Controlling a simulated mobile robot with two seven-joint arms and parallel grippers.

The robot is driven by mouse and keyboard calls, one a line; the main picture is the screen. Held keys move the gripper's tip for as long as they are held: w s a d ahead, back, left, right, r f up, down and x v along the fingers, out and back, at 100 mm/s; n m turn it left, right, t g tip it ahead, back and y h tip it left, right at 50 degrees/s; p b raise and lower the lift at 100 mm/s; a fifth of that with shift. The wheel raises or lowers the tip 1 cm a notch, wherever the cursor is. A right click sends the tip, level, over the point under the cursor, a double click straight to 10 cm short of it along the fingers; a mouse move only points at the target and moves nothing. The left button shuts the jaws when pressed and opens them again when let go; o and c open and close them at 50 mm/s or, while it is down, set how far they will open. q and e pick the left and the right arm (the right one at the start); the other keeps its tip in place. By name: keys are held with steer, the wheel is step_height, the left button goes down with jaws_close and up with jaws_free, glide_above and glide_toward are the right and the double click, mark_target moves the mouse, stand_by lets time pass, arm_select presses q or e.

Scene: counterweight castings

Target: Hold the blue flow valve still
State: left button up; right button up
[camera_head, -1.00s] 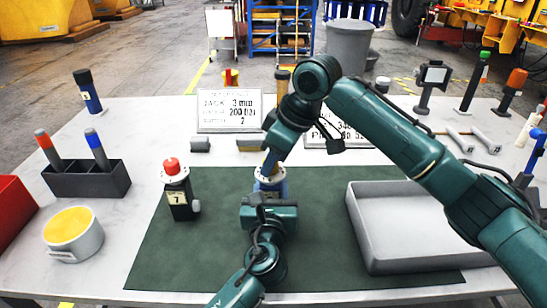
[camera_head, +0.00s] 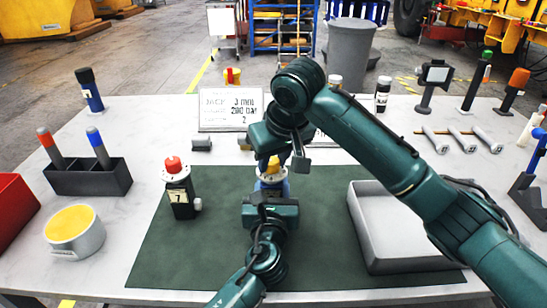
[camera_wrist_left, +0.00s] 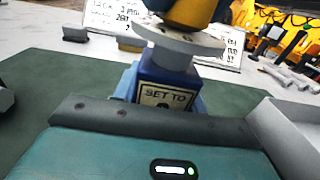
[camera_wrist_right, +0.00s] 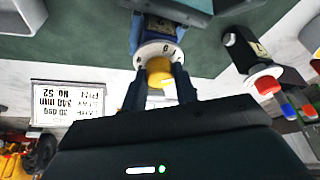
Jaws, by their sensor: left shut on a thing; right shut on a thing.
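The blue flow valve (camera_head: 275,187) stands on the green mat, with a yellow knob (camera_head: 272,165) on top. My left gripper (camera_head: 270,199) is shut on the valve's body from the front. In the left wrist view the body (camera_wrist_left: 163,88) has a label reading "SET TO", its number partly hidden, under a pale dial. My right gripper (camera_head: 279,157) comes from above and is shut on the yellow knob. In the right wrist view its two fingers lie on either side of the knob (camera_wrist_right: 160,72), above the white dial ring (camera_wrist_right: 158,50).
A black valve with a red knob (camera_head: 179,190) stands left of the blue one. A grey tray (camera_head: 357,222) lies at the right. Behind are sign boards (camera_head: 230,108). A dark holder (camera_head: 90,178) and a yellow-topped tin (camera_head: 73,232) are at the left.

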arm_select(q)
steer(key=shift+r, duration=0.1)
stand_by(0.3)
arm_select(e)
steer(key=o, duration=1)
steer(key=v, duration=1.2)
steer(key=shift+s, duration=0.1)
arm_select(q)
steer(key=o, duration=1.5)
steer(key=shift+c, duration=0.2)
steer(key=shift+s, duration=0.1)
